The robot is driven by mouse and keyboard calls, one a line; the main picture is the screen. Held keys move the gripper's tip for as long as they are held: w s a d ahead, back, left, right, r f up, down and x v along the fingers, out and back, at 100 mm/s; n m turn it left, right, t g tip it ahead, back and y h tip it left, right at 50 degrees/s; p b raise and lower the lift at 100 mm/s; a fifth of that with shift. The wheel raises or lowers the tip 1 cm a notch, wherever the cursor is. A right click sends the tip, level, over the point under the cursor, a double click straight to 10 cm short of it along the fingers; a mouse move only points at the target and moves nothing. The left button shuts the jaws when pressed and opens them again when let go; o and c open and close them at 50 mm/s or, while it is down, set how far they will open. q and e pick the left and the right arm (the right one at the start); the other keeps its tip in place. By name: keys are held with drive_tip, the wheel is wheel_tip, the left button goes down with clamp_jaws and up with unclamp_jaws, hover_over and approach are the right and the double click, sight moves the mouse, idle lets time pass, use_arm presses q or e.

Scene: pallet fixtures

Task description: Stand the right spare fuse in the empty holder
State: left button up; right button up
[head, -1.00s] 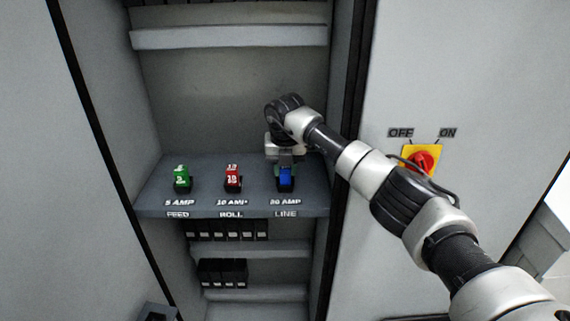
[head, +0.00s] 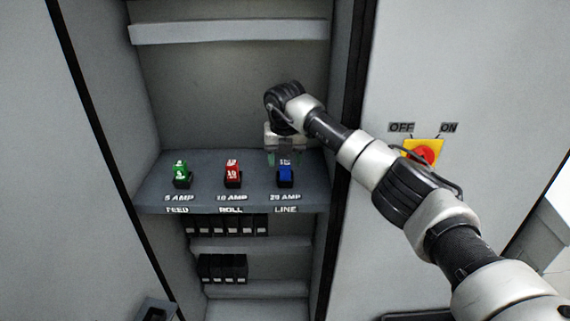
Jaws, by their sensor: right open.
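A blue fuse (head: 285,174) stands upright in the right-hand holder on the cabinet shelf (head: 208,194), above the labels "20 AMP" and "LINE". A red fuse (head: 232,171) stands in the middle "10 AMP ROLL" holder, and a green fuse (head: 180,172) stands in the left "5 AMP FEED" holder. My right gripper (head: 285,158) points down just above and behind the blue fuse; it is open, with its fingers apart and clear of the fuse top. My left gripper does not show.
A yellow switch plate with a red knob (head: 425,154) is on the right panel, close to my right forearm. Several black units (head: 226,226) stand on lower shelves. An upper ledge (head: 230,32) crosses the cabinet above the gripper. A dark box (head: 155,311) shows at the bottom.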

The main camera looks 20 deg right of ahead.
wheel_tip(320, 180, up, 10)
drive_tip(key=s+b, duration=0.1)
drive_tip(key=b, duration=0.1)
drive_tip(key=shift+s+a, duration=0.2)
drive_tip(key=shift+s, duration=0.05)
